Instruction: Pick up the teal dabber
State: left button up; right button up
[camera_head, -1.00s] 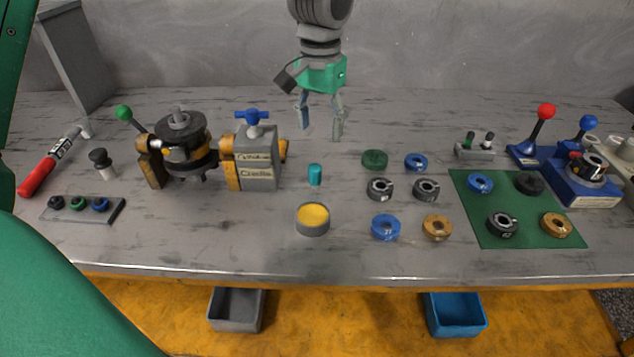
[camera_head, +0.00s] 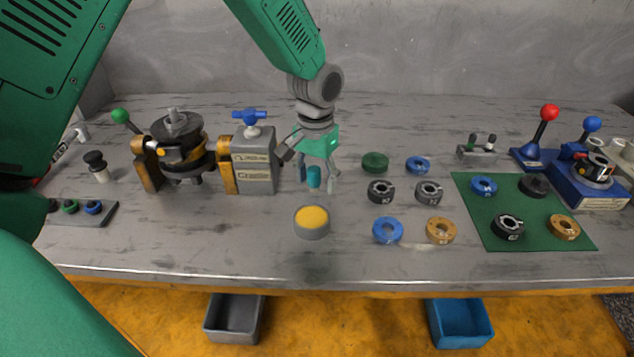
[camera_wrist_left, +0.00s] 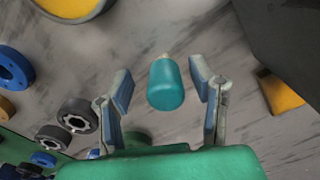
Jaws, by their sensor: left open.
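The teal dabber (camera_head: 314,177) is a small cylinder standing on the grey workbench, between the vise and the rings. In the left wrist view the dabber (camera_wrist_left: 166,84) lies between the two open fingers, with a gap on both sides. My left gripper (camera_head: 317,184) reaches down from above, its blue-padded fingers on either side of the dabber; it is open and empty. In the left wrist view the left gripper (camera_wrist_left: 165,90) also shows open. My right gripper is not in view.
A round tin with yellow content (camera_head: 311,222) stands just in front of the dabber. The grey vise (camera_head: 254,165) with a blue handle is close on the left. A green ring (camera_head: 375,162) and several other rings lie to the right, some on a green mat (camera_head: 487,218).

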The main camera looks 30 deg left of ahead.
pick_arm(q)
jog(key=shift+a+f, duration=0.1)
jog(key=shift+f, duration=0.35)
jog(key=shift+a, duration=0.25)
jog(key=c, duration=1.1)
jog(key=shift+d, duration=0.15)
jog(key=shift+c, duration=0.2)
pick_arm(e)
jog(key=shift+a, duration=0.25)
pick_arm(q)
jog(key=shift+d, duration=0.1)
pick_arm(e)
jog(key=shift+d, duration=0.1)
